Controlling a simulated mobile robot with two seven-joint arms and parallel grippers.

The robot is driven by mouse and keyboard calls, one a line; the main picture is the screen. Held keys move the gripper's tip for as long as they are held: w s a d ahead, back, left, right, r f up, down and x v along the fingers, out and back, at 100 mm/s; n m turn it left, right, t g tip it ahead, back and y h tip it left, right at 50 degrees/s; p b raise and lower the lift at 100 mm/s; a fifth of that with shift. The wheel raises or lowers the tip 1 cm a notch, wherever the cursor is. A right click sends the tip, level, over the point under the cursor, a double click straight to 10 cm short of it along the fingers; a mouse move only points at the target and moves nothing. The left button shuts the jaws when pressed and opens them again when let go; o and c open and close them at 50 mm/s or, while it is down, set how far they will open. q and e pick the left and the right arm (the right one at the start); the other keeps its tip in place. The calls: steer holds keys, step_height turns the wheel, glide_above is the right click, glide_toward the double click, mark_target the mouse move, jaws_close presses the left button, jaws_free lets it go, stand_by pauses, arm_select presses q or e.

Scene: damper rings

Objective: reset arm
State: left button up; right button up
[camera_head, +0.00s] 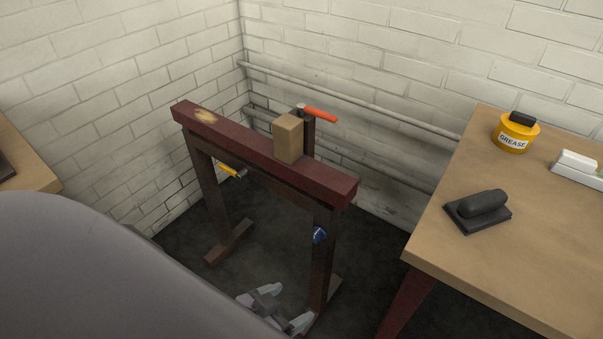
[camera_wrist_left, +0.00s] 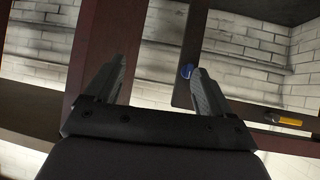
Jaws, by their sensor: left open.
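My left gripper (camera_head: 286,308) is low at the bottom of the head view, in front of the right leg of a dark red wooden stand. Its two fingers are apart with nothing between them. In the left wrist view the open fingers (camera_wrist_left: 160,82) point toward the stand's dark posts. My large grey arm link covers the lower left of the head view. My right gripper is in neither view.
The stand (camera_head: 240,142) bears a tan block (camera_head: 289,138), with an orange-handled tool (camera_head: 320,115) behind. A yellow-handled tool (camera_head: 231,171) and blue item (camera_head: 319,235) are lower. The right table (camera_head: 450,245) holds a grease tub (camera_head: 515,134) and black block (camera_head: 480,210).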

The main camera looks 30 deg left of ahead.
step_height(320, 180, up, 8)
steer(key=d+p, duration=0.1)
steer(key=p, duration=0.9)
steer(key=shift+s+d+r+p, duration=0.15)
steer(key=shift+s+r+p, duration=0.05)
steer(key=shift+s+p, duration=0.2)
